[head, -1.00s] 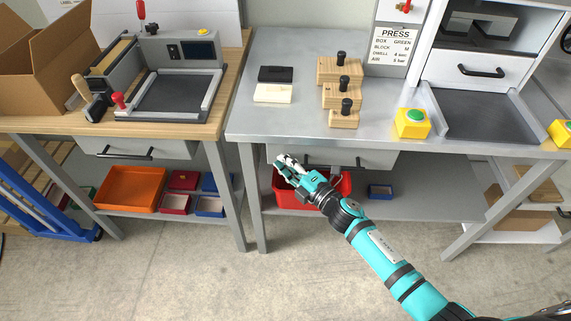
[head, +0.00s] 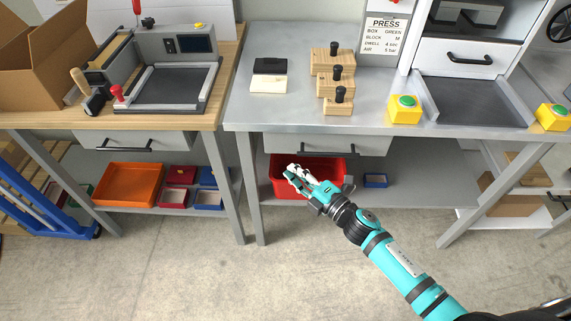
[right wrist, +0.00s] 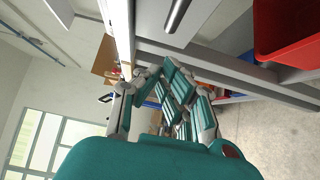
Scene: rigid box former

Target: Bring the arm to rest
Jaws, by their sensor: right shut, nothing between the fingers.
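My right gripper (head: 292,178) is in the head view, in front of the metal table and below its top. Its arm reaches in from the bottom right. The gripper is shut and empty, and it overlaps the red bin (head: 279,165) on the lower shelf in the picture. In the right wrist view my right gripper's fingers (right wrist: 165,85) point away from the camera, with the table's edge close by. My left gripper is not in view.
The metal table (head: 270,110) holds several wooden blocks with black knobs (head: 335,83), a black and a white pad (head: 269,83), and a yellow button box (head: 404,110). A drawer (head: 340,144) hangs under the top. The floor (head: 200,270) in front is clear.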

